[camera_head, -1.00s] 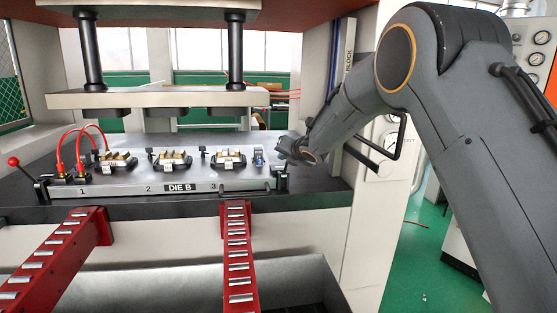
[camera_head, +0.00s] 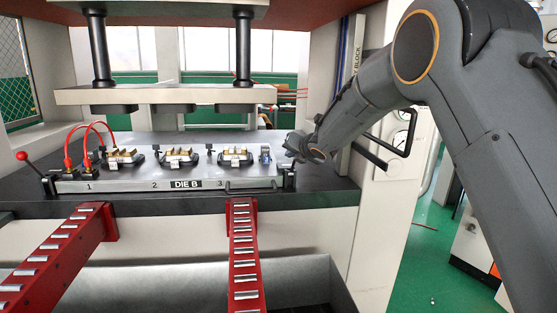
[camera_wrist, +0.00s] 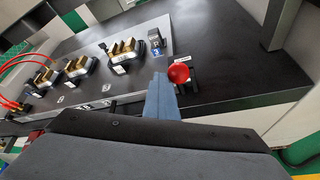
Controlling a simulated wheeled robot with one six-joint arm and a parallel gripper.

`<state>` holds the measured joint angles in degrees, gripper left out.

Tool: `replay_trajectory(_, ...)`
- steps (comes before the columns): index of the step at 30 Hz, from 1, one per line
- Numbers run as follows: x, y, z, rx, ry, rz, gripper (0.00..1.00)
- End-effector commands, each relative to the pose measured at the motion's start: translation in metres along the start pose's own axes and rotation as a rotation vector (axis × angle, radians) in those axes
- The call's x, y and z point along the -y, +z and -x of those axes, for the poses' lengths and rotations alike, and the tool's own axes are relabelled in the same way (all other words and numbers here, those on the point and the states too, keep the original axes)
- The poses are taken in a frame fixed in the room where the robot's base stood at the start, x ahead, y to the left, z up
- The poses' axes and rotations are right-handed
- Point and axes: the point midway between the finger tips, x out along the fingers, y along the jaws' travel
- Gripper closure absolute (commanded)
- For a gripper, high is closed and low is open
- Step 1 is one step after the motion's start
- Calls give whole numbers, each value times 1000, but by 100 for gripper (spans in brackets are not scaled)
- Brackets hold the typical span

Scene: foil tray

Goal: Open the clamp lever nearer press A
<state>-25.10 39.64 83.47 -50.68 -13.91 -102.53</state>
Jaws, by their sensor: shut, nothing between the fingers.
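The left clamp lever, with a red ball knob (camera_head: 22,156), leans up and left from a black clamp at the left end of the die plate (camera_head: 140,187) marked DIE B. A second red ball knob (camera_wrist: 179,73) shows in the wrist view, at the right clamp (camera_head: 289,177). In the head view my gripper hides this knob. My gripper (camera_head: 291,148) is over the right end of the plate. In the wrist view its fingers (camera_wrist: 163,90) are together and empty, just left of the red knob; whether they touch it I cannot tell. No press A label is visible.
Several brass-topped die inserts (camera_head: 176,157) stand on the plate. Red hoses (camera_head: 88,130) rise at its left. The upper press platen (camera_head: 165,96) hangs above. Two red roller arms (camera_head: 243,250) extend forward. A column (camera_head: 352,100) stands right of my gripper.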

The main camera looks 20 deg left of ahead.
Motion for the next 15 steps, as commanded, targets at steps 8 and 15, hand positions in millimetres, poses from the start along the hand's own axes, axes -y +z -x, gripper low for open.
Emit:
replay_trajectory(8, 0, -18, -11, 0, -17, 4, 100)
replay_trajectory(15, -23, -31, -15, -8, -22, 22, 100)
